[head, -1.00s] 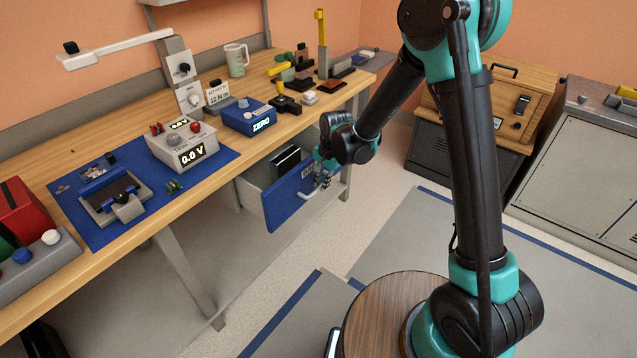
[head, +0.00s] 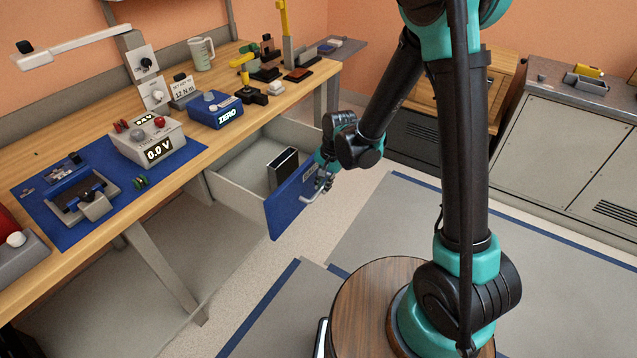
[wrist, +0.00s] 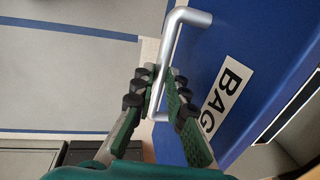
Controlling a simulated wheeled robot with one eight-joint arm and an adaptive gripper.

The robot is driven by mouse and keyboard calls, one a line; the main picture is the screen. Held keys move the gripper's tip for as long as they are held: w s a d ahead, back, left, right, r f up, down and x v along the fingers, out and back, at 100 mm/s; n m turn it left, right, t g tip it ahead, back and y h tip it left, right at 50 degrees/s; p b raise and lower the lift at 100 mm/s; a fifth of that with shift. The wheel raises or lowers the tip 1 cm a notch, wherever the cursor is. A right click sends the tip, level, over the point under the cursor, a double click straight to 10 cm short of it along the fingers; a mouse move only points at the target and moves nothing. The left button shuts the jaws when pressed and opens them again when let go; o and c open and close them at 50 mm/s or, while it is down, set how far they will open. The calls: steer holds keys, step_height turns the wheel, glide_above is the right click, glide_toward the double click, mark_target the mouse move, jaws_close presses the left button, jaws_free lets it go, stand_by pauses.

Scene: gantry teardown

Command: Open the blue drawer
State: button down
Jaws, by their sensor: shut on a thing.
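The blue drawer front (head: 290,204) stands well out from under the bench in the head view, with its grey interior (head: 240,160) showing. A dark box with a pale edge (head: 283,168) stands inside it. In the wrist view the blue front (wrist: 235,40) carries a white label (wrist: 222,98) reading "BAG", the rest cut off. The silver bar handle (wrist: 172,45) shows there and also in the head view (head: 312,196). My gripper (wrist: 160,90) is shut on the handle, with a finger on each side of the bar.
The wooden bench (head: 60,120) above holds a grey meter box (head: 147,140), a blue ZERO box (head: 215,112) and a blue mat (head: 75,225). Grey cabinets (head: 570,130) stand at right. Floor before the drawer is clear.

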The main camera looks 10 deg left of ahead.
stand_by(0.3)
steer(key=c, duration=1.5)
jaws_free()
steer(key=shift+c, duration=0.2)
steer(key=shift+r, duration=0.1)
step_height(320, 180, up, 12)
steer(key=d, duration=0.2)
steer(key=shift+s+f, duration=0.2)
steer(key=shift+s, duration=0.25)
steer(key=shift+d, duration=0.2)
steer(key=s+d+n+t, duration=0.1)
steer(key=s+d, duration=0.2)
steer(key=d, duration=0.6)
steer(key=s+d+f+n+t+h, duration=0.1)
steer(key=s+d, duration=0.3)
steer(key=d, duration=0.5)
steer(key=s+d+f+n+t+h, duration=0.1)
steer(key=s+d, duration=0.3)
steer(key=d, duration=0.6)
steer(key=shift+s+f+n, duration=0.2)
steer(key=shift+s+n, duration=0.05)
steer(key=shift+n, duration=0.45)
